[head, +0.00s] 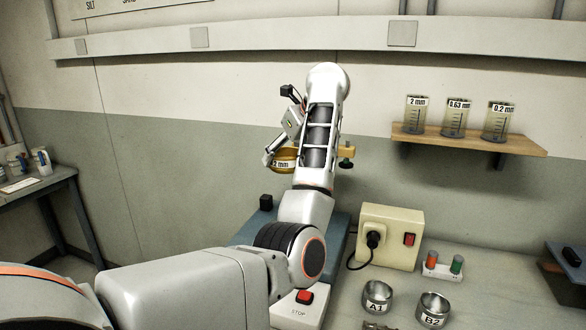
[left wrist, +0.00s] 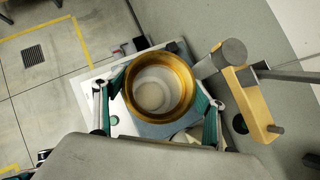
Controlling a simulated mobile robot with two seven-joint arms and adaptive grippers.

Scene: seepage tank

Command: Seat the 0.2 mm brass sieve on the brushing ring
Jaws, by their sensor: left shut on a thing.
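The brass sieve (head: 285,158) is held up in front of the wall, left of my forearm in the head view. Its white label shows "2 mm", with the left part covered. My left gripper (head: 272,150) is shut on it. In the left wrist view the sieve's gold rim (left wrist: 188,75) lies between the two fingers of the gripper (left wrist: 156,100). A pale round shape shows within the sieve's opening; I cannot tell whether it is the mesh or something below. I cannot make out the brushing ring. My right gripper is out of view.
A blue base (head: 335,240) stands behind my arm, partly hidden. A yellowish clamp (head: 346,153) is close right of my arm. A socket box (head: 390,232), a STOP button (head: 304,297) and cups A1 (head: 377,295) and B2 (head: 432,308) are on the bench. Labelled beakers (head: 453,117) stand on a shelf.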

